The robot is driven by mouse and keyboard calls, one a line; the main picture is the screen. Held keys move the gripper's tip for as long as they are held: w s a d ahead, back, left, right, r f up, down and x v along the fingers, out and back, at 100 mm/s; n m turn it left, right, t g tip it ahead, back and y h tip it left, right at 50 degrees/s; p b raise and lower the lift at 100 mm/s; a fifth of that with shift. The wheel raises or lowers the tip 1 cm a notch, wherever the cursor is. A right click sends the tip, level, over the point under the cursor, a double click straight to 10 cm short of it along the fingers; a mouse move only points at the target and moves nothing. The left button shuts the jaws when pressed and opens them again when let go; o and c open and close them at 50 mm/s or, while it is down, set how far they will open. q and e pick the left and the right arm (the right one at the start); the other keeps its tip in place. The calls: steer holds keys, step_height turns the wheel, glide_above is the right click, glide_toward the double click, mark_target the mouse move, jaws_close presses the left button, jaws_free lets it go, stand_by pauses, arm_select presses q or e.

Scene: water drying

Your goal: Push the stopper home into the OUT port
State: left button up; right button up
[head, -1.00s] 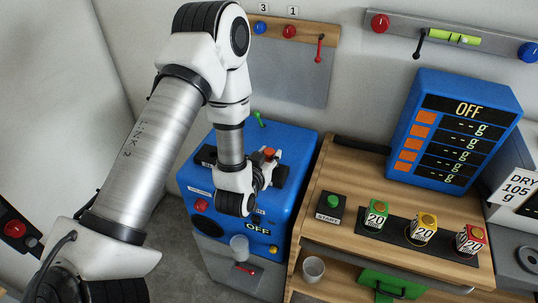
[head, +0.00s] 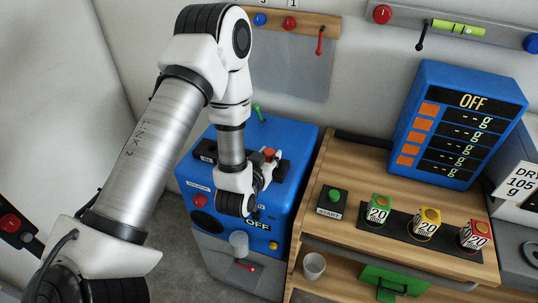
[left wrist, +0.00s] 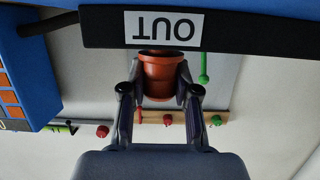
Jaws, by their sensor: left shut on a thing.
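The stopper is orange-red and shows as a small spot (head: 269,154) in the head view, at the far end of my left gripper (head: 265,164). In the left wrist view the reddish-brown stopper (left wrist: 160,78) sits between the two fingers of my left gripper (left wrist: 160,92), which is shut on it. Its upper end meets the edge of the black block (left wrist: 100,28) that bears the upside-down OUT label (left wrist: 164,30). The OUT port's mouth is hidden, so I cannot tell how deep the stopper sits. My right gripper is not in view.
A blue display box (head: 457,125) reads OFF.

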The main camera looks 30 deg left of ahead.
mark_target(269, 152)
arm_select(q)
steer(key=shift+f, duration=0.4)
steer(key=o, duration=1.1)
steer(key=shift+r, duration=0.1)
step_height(269, 152, up, 10)
